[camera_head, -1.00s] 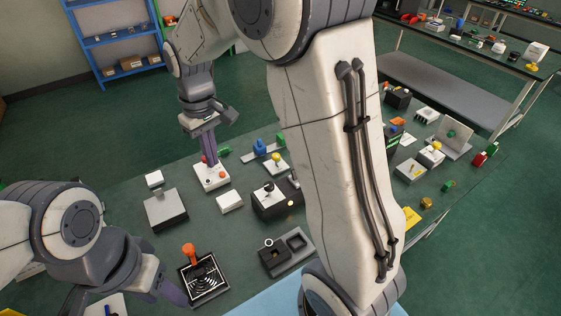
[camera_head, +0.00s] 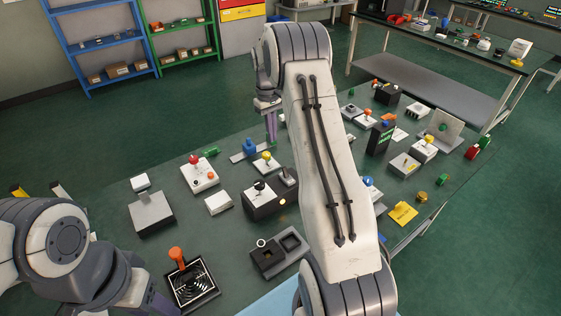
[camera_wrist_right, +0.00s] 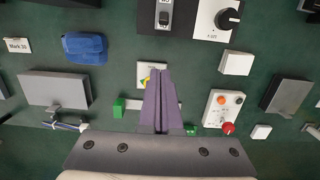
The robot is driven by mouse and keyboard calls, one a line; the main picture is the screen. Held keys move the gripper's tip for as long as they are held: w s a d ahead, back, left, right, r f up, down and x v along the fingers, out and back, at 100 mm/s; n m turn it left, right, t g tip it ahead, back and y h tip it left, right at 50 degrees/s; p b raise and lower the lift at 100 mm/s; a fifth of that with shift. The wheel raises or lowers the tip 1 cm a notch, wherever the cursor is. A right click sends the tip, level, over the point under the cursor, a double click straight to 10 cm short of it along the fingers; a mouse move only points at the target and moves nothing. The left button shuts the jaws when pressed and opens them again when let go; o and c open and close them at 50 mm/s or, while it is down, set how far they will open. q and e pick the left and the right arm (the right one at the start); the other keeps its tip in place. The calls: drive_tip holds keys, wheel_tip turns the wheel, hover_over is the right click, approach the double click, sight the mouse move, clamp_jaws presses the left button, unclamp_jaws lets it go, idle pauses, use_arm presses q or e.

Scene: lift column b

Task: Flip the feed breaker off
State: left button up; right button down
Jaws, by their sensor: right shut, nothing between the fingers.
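No readable label in view names the feed breaker. A black box (camera_head: 258,206) with a round knob, a dark lever (camera_head: 288,175) and a lit lamp stands mid-table in the head view. The right wrist view shows a dark switch (camera_wrist_right: 164,18) and a black knob (camera_wrist_right: 229,18) on a white panel at its top edge. My right gripper (camera_head: 271,138) is shut and empty beyond the black box, its purple fingers (camera_wrist_right: 160,78) pointing down near a small white plate with a yellow part. My left gripper (camera_head: 160,302) is partly cut off at the lower left; its jaws are unclear.
A white box (camera_head: 201,178) with a red knob, a small white block (camera_head: 219,202) and a grey box (camera_head: 152,214) stand left of the black box. An orange-handled gate (camera_head: 192,282) and a dark tray (camera_head: 279,252) are nearer. My right arm covers part of the table.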

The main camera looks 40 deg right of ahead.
sight(285, 172)
drive_tip(key=shift+s+f+p, duration=0.55)
drive_tip(key=shift+s+f, duration=0.2)
drive_tip(key=shift+f, duration=0.6)
drive_tip(key=shift+s+f+p, duration=0.55)
drive_tip(key=shift+s+f, duration=0.25)
drive_tip(key=shift+f, duration=0.6)
drive_tip(key=shift+s+f+p, duration=0.55)
drive_tip(key=shift+s+f, duration=0.2)
drive_tip(key=shift+f, duration=0.6)
